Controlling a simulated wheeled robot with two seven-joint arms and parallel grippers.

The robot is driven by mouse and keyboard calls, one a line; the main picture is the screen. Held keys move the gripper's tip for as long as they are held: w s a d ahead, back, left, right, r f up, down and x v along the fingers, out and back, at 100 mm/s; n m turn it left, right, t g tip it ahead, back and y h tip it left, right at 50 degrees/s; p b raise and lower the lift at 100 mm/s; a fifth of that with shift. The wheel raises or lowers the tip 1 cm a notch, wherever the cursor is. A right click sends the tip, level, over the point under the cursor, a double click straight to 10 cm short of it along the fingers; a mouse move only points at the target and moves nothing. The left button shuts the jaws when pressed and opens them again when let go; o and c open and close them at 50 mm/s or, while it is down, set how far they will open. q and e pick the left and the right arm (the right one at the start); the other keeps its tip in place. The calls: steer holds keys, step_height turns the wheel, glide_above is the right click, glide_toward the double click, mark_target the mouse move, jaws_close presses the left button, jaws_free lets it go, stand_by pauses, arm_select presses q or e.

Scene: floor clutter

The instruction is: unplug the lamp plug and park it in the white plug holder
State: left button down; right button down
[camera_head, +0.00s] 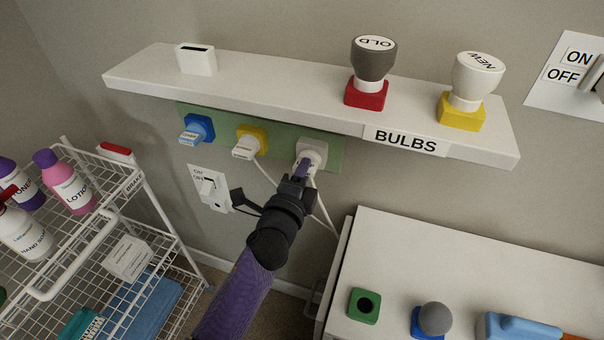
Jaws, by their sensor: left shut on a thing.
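The white plug holder (197,62), a small block with a dark slot on top, sits at the left of the wall shelf; its slot looks empty. Below the shelf, a green strip (224,133) carries a blue, a yellow and a white socket (318,149). A pale plug (309,164) is at the white socket, partly hidden by my gripper; its label is unreadable. My left gripper (304,177) is shut on this plug. I cannot tell whether its prongs are fully seated. A white cord hangs below it. My right gripper is not in view.
The shelf (280,84) overhangs the sockets and bears OLD (374,62) and NEW (477,78) bulbs. Other plugs sit at the blue (190,137) and yellow (243,151) sockets. A wire cart (95,222) stands left; a white cabinet (450,260) stands lower right.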

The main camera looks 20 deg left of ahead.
arm_select(q)
steer(key=shift+w, duration=0.15)
steer(key=c, duration=0.6)
jaws_free()
steer(key=shift+c, duration=0.2)
steer(key=shift+o, duration=0.6)
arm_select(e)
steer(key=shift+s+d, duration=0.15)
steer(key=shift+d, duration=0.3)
arm_select(q)
steer(key=s+p, duration=0.1)
steer(key=s, duration=0.9)
steer(key=shift+a+p, duration=0.15)
steer(key=shift+p, duration=0.2)
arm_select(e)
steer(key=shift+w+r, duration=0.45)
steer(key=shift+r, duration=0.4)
